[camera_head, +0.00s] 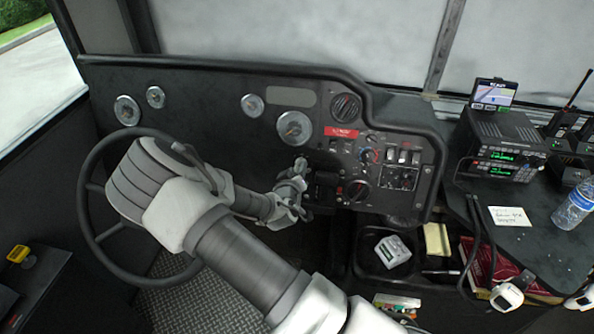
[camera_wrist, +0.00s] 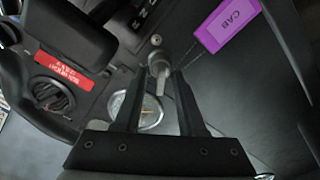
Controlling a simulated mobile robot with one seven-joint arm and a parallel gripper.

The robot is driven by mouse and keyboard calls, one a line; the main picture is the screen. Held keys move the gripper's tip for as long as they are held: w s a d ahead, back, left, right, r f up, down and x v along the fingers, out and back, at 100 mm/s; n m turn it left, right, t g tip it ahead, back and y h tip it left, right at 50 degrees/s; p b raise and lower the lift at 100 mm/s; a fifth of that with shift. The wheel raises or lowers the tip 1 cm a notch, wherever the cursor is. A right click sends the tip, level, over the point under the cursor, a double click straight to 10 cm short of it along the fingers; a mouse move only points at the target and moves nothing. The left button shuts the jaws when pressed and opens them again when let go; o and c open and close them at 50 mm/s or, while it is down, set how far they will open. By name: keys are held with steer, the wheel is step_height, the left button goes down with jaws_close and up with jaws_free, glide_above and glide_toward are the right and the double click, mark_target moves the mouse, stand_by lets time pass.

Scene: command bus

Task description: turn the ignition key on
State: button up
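The ignition key (camera_wrist: 159,66) shows in the wrist view as a small grey metal piece standing out from the dark dash panel. A purple tag marked CAB (camera_wrist: 228,24) hangs from it on a thin chain, off to the upper right. My gripper (camera_wrist: 157,76) is open, with its two black fingers apart on either side of the key's end; I cannot tell whether either finger touches it. In the head view my gripper (camera_head: 301,170) is at the dash, left of the switch panel, and the key cannot be made out there.
A steering wheel (camera_head: 88,220) stands on the left, with my arm crossing in front of it. The switch panel (camera_head: 400,172) with knobs is right of my gripper. A radio (camera_head: 505,150) and water bottle (camera_head: 573,207) are on the right console. A dark block (camera_wrist: 70,30) lies close in the wrist view.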

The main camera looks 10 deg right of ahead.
jaws_close()
stand_by(1.4)
